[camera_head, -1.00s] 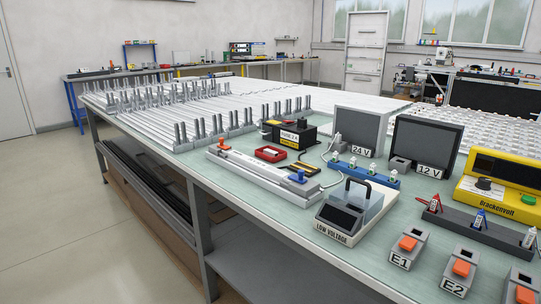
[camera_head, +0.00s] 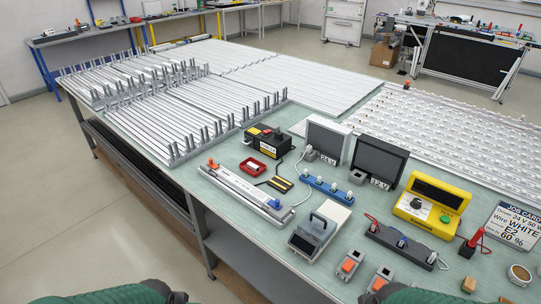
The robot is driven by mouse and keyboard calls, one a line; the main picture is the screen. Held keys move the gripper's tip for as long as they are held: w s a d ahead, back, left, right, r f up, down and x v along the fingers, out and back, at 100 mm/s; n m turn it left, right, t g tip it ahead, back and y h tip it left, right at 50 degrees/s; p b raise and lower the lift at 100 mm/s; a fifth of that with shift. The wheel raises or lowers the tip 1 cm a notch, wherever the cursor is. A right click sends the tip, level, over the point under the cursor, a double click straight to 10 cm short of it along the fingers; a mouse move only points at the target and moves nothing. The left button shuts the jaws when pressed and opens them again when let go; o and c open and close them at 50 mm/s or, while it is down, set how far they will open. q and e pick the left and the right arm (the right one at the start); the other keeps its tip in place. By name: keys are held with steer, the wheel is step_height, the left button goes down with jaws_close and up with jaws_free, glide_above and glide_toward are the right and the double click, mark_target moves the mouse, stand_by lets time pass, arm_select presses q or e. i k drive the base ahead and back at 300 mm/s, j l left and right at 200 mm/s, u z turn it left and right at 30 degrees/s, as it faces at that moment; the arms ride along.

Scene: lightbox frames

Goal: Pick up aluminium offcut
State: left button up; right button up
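I cannot single out a separate aluminium offcut for certain. Many long aluminium profiles (camera_head: 190,112) lie in rows on the bench (camera_head: 262,240). One shorter silver profile assembly (camera_head: 243,188) with an orange and a blue clamp lies near the bench's front edge. A small grey block (camera_head: 357,177) stands beside the 12 V panel; its material is unclear. My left gripper (camera_head: 178,297) is a dark shape at the bottom edge, below the bench front, mostly cut off. My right gripper (camera_head: 370,298) is barely in view at the bottom edge. Neither shows its fingers clearly.
The bench holds a low-voltage box (camera_head: 318,232), a yellow device (camera_head: 432,205), a blue socket strip (camera_head: 327,189), a red tray (camera_head: 253,166), a black box (camera_head: 268,140), orange-button switches (camera_head: 348,267), a wooden block (camera_head: 469,284) and a tin (camera_head: 519,274).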

mark_target(252, 167)
steer(key=i+j+z, duration=0.15)
steer(key=z, duration=0.2)
steer(key=j+z, duration=0.3)
steer(key=i+j+z, duration=0.1)
steer(key=j+z, duration=0.25)
